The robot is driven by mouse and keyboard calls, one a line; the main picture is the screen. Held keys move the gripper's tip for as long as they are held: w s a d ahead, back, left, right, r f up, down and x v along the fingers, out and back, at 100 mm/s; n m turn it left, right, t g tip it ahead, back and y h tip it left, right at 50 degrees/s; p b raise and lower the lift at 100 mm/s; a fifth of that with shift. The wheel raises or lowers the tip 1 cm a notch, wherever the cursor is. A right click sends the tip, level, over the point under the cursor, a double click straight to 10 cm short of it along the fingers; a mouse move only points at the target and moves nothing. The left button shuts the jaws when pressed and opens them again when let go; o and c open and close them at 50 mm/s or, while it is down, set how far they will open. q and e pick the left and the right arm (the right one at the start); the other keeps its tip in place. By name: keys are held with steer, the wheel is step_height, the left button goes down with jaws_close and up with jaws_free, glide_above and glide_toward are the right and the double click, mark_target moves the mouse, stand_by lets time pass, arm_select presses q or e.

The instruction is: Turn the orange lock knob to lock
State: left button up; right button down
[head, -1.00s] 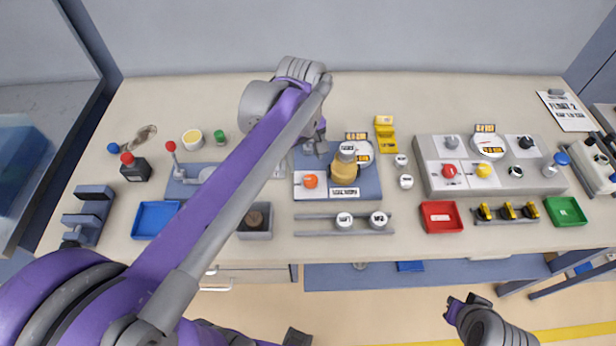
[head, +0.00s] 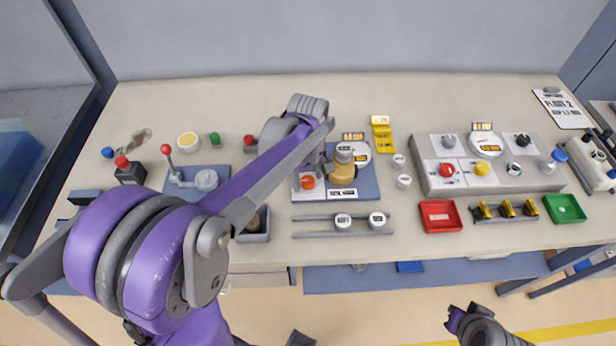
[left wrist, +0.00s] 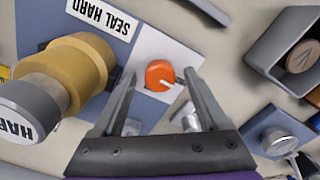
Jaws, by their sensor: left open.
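The orange lock knob (head: 308,182) sits on a white patch of a blue-grey panel (head: 368,188).
A brass-coloured cylinder (head: 342,172) with a grey labelled cap stands right beside the knob; it also shows in the left wrist view (left wrist: 85,65). A rail with white labelled caps (head: 343,220) lies in front. A grey bin (left wrist: 290,50) stands to one side.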

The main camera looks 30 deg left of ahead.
arm_select(q)
jaws_close()
stand_by(0.4)
steer(key=shift+m, duration=0.3)
steer(key=m, duration=0.3)
steer(key=shift+m+b, duration=0.4)
steer(key=m, duration=0.4)
steer(key=shift+m+b, duration=0.3)
steer(key=m, duration=0.8)
steer(key=shift+m+b, duration=0.3)
steer(key=shift+b, duration=0.05)
steer(key=shift+m, duration=0.3)
